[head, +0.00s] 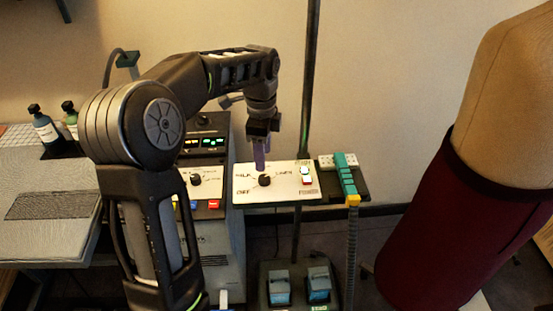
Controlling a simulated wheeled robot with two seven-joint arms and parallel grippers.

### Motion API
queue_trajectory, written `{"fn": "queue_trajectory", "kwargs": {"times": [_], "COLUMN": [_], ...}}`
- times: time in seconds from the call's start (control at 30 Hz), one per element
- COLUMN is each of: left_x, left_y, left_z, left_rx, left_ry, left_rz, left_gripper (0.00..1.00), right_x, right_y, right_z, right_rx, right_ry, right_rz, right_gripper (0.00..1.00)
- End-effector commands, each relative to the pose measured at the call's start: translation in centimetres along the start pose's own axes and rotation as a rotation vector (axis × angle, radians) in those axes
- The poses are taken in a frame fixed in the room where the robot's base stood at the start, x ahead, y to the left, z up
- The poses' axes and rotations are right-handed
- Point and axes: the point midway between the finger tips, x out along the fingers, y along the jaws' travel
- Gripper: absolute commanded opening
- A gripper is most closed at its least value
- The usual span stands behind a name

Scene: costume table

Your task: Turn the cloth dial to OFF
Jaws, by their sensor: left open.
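The cloth dial is a small black knob (265,180) on a white panel (285,190) marked SILK, LINEN and OFF, with a POWER label at its right. The knob stands near the middle of the panel, and I cannot tell which mark it points to. My left gripper (260,163) points down just above and behind the knob, with its purple-grey fingers close to it. The gripper is open, and I cannot tell whether the fingers touch the knob. My right gripper is not in view.
A control box with a second dial (195,180) stands left. Two pedals (298,286) are below. A dress form (450,200) fills the right. Two bottles (44,125) stand far left.

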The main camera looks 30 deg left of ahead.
Motion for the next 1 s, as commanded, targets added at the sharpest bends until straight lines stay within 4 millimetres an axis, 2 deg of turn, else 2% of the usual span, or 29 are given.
{"fn": "queue_trajectory", "kwargs": {"times": [0.47, 0.57, 1.0], "left_x": [0.5, 1.4, 7.4], "left_y": [0.0, 0.0, 0.0], "left_z": [0.0, 0.0, 0.0], "left_rx": [-0.001, -0.001, -0.001], "left_ry": [0.000, 0.000, 0.000], "left_rz": [0.001, 0.003, 0.002], "left_gripper": [0.52, 0.52, 0.52], "right_x": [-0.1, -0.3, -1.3], "right_y": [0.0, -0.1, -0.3], "right_z": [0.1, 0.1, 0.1], "right_rx": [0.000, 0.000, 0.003], "right_ry": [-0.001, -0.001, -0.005], "right_rz": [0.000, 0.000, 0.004], "right_gripper": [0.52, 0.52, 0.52]}}
